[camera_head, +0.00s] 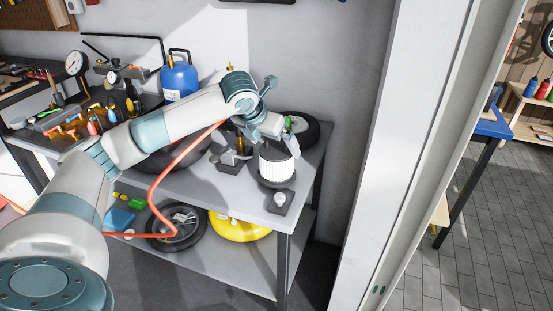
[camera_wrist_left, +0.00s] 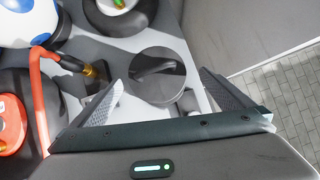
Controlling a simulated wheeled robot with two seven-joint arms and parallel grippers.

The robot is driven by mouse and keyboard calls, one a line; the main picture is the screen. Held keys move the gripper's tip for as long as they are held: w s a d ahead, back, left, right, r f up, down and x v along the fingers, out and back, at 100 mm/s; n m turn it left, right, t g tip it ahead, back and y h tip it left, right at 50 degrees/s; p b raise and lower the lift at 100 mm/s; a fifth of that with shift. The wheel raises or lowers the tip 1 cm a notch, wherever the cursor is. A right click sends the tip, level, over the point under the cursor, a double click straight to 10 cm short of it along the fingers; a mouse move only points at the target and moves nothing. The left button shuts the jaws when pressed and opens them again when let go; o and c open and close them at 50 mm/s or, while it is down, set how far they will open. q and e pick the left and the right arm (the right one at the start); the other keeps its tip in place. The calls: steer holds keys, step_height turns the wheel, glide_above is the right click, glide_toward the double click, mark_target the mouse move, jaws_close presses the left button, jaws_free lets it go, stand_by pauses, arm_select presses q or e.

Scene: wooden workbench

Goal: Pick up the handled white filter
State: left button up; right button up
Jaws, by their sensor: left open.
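The white filter (camera_head: 277,167) is a ribbed white cylinder standing upright on the grey bench near its right end. Its dark round lid with a raised handle (camera_wrist_left: 157,72) shows from above in the left wrist view; the white side is mostly hidden there. My left gripper (camera_head: 276,133) is just above the filter in the head view. In the left wrist view its two fingers (camera_wrist_left: 161,80) are spread apart, with the lid between and beyond them. Nothing is held. My right gripper is not in view.
A small dark part (camera_head: 280,202) stands in front of the filter near the bench edge. A wheel (camera_head: 301,128) lies behind it, and a brass-topped fitting (camera_wrist_left: 90,70) is to its left. A blue gas bottle (camera_head: 179,77) stands farther back. An orange hose (camera_head: 160,185) hangs along my arm.

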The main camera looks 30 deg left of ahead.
mark_target(277, 150)
arm_select(q)
steer(key=p+x, duration=0.1)
steer(key=x, duration=0.4)
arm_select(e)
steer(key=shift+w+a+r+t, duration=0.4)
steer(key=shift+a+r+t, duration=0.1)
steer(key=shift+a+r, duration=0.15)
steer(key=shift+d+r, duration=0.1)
arm_select(q)
steer(key=shift+w+a+f, duration=0.1)
steer(key=shift+f, duration=0.15)
steer(key=p+x, duration=0.2)
steer(key=x, duration=0.2)
steer(key=shift+a+f, duration=0.25)
steer(key=shift+f, duration=0.1)
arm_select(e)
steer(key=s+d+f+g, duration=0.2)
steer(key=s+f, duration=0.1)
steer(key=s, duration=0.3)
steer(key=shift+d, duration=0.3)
arm_select(q)
steer(key=c, duration=1.3)
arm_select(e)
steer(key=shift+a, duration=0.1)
arm_select(q)
steer(key=shift+r, duration=0.2)
